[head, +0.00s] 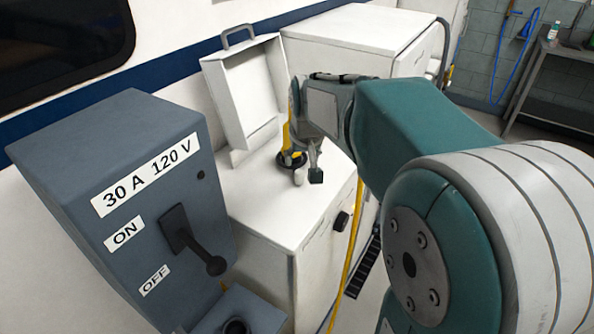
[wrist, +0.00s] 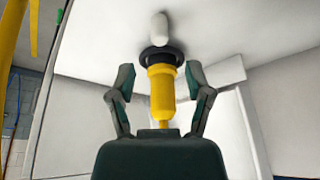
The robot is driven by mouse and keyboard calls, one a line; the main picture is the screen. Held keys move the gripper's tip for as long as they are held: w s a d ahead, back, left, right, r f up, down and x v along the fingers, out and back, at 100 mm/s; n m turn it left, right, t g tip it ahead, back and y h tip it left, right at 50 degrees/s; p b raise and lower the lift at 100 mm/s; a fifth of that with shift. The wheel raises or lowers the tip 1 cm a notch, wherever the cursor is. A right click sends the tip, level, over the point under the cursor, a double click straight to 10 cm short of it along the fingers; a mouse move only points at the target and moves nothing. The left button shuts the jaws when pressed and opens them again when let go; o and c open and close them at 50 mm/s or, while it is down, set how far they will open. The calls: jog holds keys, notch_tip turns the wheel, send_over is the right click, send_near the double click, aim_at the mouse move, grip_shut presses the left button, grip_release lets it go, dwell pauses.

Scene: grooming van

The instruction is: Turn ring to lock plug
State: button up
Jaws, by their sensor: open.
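The yellow plug (wrist: 162,95) stands out from a white surface in the wrist view, with a black ring (wrist: 161,55) around its end at that surface. The plug (head: 287,136) and ring (head: 291,160) also show on top of the white cabinet (head: 270,205) in the head view, partly hidden by my arm. My gripper (wrist: 160,78) is open, with one finger on each side of the plug. Gaps show between both fingers and the plug and ring. In the head view my gripper (head: 303,170) is close beside the ring.
A white open lid (head: 245,90) stands behind the plug. A grey switch box (head: 125,190) with a black lever is at the left. A yellow cable (head: 345,255) hangs beside the cabinet. A white rounded piece (wrist: 159,27) is just beyond the ring.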

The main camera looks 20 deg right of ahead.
aim_at(299, 172)
jog(key=x, duration=0.7)
jog(key=shift+w+f, duration=0.1)
jog(key=shift+f, duration=0.05)
grip_shut()
